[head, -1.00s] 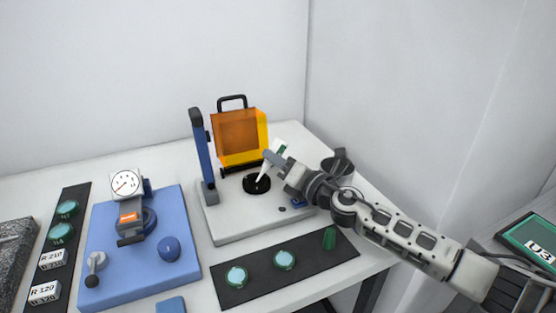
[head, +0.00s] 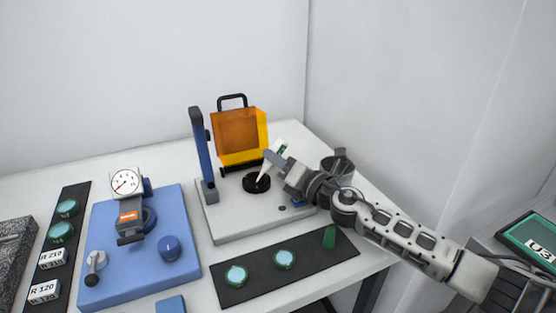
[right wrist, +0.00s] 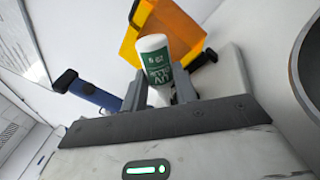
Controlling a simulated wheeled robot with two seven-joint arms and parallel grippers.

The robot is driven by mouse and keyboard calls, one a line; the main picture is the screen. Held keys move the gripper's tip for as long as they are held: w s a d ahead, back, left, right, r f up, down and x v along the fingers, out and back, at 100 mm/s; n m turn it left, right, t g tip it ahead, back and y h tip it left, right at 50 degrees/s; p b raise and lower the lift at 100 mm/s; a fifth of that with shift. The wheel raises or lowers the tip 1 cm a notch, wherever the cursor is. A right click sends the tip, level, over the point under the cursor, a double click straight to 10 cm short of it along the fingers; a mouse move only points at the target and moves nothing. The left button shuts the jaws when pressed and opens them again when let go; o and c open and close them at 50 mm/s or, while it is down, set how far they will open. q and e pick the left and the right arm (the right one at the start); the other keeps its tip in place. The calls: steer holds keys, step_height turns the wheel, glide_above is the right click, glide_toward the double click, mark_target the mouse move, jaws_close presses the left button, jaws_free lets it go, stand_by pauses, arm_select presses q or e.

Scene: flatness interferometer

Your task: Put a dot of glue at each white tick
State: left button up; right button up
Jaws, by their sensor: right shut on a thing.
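My right gripper (head: 277,164) is shut on a white glue bottle with a green label (head: 274,152), which also shows between the fingers in the right wrist view (right wrist: 154,64). The bottle is tilted, with its nozzle pointing down at the black round holder (head: 256,183) on the interferometer's light grey base (head: 235,225). I cannot tell whether the nozzle touches the holder. The white ticks are too small or hidden to make out. My left gripper is not in view.
An orange shield (head: 240,137) stands behind the holder, beside a blue post (head: 202,155). A dark cup (head: 338,165) is close to my right wrist. A black mat (head: 310,262) with green-topped discs lies in front. A blue gauge stand (head: 130,270) is at left.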

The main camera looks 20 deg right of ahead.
steer(key=shift+f+b, duration=0.45)
stand_by(1.0)
steer(key=shift+r, duration=0.15)
steer(key=shift+r+p, duration=1.65)
steer(key=shift+p, duration=0.2)
